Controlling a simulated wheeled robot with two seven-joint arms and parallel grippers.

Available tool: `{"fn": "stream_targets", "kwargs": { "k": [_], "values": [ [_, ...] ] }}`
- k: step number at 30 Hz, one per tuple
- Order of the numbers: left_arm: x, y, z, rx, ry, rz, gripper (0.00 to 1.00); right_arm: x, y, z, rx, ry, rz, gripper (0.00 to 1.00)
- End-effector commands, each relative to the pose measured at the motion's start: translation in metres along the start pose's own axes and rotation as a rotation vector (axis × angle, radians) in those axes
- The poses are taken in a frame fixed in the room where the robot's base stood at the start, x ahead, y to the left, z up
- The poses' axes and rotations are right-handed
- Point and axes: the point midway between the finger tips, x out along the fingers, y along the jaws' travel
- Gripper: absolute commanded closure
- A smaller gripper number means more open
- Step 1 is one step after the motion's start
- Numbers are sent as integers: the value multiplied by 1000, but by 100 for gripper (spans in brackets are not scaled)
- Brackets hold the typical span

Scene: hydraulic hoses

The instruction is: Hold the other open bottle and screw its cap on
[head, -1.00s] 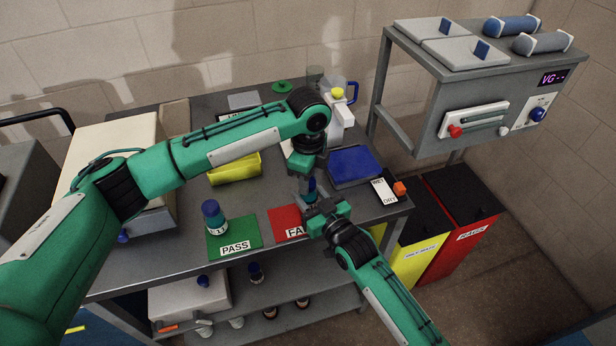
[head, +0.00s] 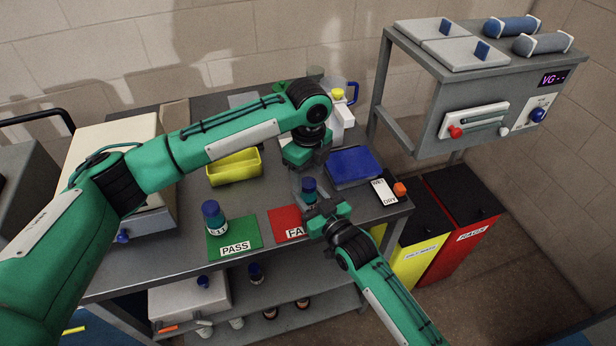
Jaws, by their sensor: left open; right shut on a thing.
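A capped bottle (head: 308,186) with a blue top stands at the red FAIL mat (head: 284,223). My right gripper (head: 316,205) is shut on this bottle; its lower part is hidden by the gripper. My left gripper (head: 304,158) is open and empty, above and behind the bottle, apart from its cap. A second bottle (head: 212,216) with a blue cap and a label stands upright on the green PASS mat (head: 222,241). Whether the held bottle's cap is fully seated cannot be told.
A yellow bin (head: 235,169) and a blue tray (head: 353,167) stand behind. A white WET/DRY card (head: 384,191) and orange block (head: 400,189) lie at the right edge. A jug with a blue handle (head: 352,93) stands at the back.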

Motion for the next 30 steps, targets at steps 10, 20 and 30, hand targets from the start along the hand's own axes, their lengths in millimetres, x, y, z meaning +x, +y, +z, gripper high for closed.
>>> {"fn": "stream_targets", "kwargs": {
  "k": [10,20,30],
  "values": [
    [-74,-1,0,1,-1,-4,41,0,0,0,0,-1,0,100],
    [-100,0,1,0,-1,0,41,0,0,0,0,-1,0,100],
    [-100,0,0,0,-1,-1,41,0,0,0,0,-1,0,35]
  ]
}}
